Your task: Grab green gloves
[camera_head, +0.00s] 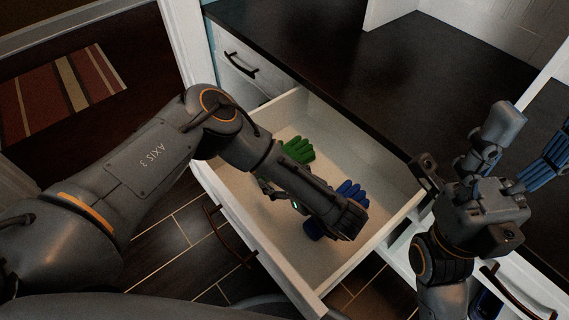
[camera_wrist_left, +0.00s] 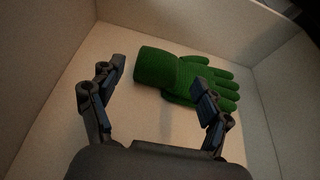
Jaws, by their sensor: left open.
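The green gloves (camera_head: 297,150) lie on the floor of an open white drawer (camera_head: 380,240), near its back left side. In the left wrist view, a green glove (camera_wrist_left: 185,77) lies with its cuff to the left and fingers to the right. My left gripper (camera_wrist_left: 158,78) is open and empty, its fingers on the near side of the glove, with the right finger overlapping part of it in view. In the head view, my left gripper (camera_head: 268,187) is inside the drawer, partly hidden by my forearm. My right gripper (camera_head: 535,130) is open and empty above the dark counter.
Blue gloves (camera_head: 352,190) lie in the same drawer to the right, partly hidden by my left arm. The drawer walls surround my left gripper. The dark countertop (camera_head: 330,50) is clear behind. A striped rug (camera_head: 60,90) lies on the floor at left.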

